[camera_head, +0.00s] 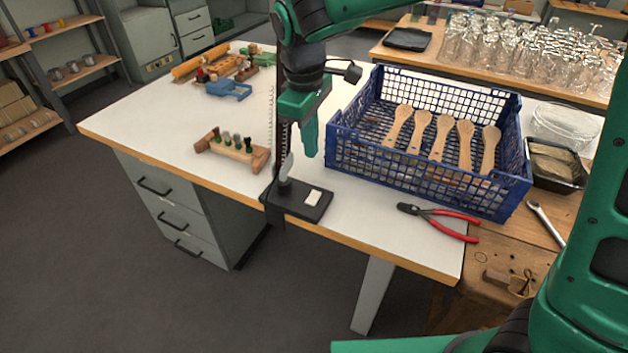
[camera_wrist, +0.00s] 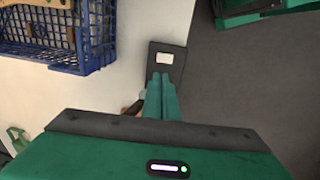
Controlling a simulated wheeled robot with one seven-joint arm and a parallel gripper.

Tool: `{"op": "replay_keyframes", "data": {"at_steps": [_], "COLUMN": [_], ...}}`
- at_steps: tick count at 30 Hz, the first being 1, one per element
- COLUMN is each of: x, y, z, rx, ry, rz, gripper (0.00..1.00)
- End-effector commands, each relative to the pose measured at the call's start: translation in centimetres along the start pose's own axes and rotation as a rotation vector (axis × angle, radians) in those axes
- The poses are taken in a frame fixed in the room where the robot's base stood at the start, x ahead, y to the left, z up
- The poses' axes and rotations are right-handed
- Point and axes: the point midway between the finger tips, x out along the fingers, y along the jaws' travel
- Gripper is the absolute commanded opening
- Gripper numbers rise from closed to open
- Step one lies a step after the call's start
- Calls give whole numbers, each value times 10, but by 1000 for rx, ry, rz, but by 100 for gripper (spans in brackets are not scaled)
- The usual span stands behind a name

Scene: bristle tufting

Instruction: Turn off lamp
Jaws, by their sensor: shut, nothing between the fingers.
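The lamp's flat black base (camera_head: 283,205) sits at the front edge of the white table, with a pale rocker switch (camera_head: 313,198) on its right part. A dark upright post (camera_head: 280,120) rises from the base, partly hidden by my arm; I cannot make out the lamp's head or whether it is lit. My green gripper (camera_head: 309,152) points down above and behind the base, with its fingers together and empty. In the wrist view, the fingertips (camera_wrist: 161,78) are just short of the switch (camera_wrist: 164,58) on the base (camera_wrist: 177,72). They appear apart from it.
A blue crate (camera_head: 430,178) with wooden brush handles stands right of the lamp. Red-handled pliers (camera_head: 440,218) lie in front of it. The tabletop at the front left is clear.

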Motion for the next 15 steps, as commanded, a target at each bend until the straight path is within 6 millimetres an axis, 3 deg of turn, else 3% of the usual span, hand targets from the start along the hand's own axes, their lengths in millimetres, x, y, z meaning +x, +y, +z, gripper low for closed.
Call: {"op": "replay_keyframes", "data": {"at_steps": [8, 15], "x": [7, 44], "y": [0, 0], "z": [0, 1], "rx": [0, -1], "ry": [-1, -4], "rz": [-1, -2], "gripper": [0, 0]}}
